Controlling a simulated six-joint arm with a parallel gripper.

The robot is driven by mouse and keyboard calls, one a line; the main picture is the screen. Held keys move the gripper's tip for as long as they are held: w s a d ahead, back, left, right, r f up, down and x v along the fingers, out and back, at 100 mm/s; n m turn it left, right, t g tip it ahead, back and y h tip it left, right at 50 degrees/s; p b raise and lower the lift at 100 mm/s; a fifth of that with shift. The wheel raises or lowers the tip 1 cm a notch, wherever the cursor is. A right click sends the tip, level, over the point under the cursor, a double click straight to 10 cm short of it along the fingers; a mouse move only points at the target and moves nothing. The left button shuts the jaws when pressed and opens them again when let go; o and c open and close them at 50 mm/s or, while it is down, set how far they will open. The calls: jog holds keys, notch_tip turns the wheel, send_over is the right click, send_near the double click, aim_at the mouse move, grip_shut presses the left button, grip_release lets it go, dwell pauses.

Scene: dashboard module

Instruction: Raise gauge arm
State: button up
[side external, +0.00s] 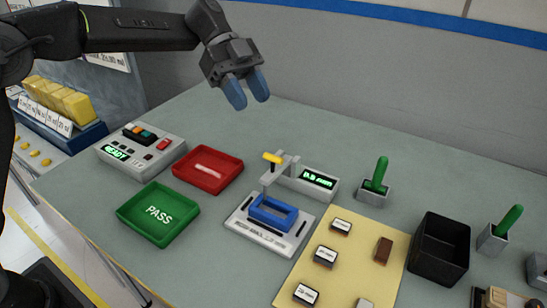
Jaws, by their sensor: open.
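The gauge stands on the bench in the middle of the side external view, with a grey housing and green-lit display (318,179). Its gauge arm (279,167) has a yellow tip (272,158) and reaches out over a white base plate (247,229). A blue rectangular frame part (272,212) sits on that plate, below the arm. I cannot tell whether the arm's probe touches the part. My gripper (246,95) has blue fingertips, is open and empty, and hangs well above the bench, up and left of the gauge arm.
A green PASS tray (158,214) and a red tray (208,170) lie left of the gauge. A control box reading READY (141,152) is farther left. Green-handled levers (379,174), a yellow mat (340,285) with small blocks and a black bin (440,248) are to the right.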

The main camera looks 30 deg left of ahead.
aim_at(272, 155)
jog(key=w+d+f+n+t+y, duration=0.1)
jog(key=f, duration=0.4)
jog(key=w+d+f+n+t+y, duration=0.1)
jog(key=f+y, duration=0.1)
jog(key=f, duration=0.3)
jog(key=w+d+f+n+t+y, duration=0.1)
jog(key=f+t, duration=0.1)
jog(key=f, duration=0.4)
jog(key=shift+w+y, duration=0.25)
jog(key=shift+y, duration=0.05)
grip_shut()
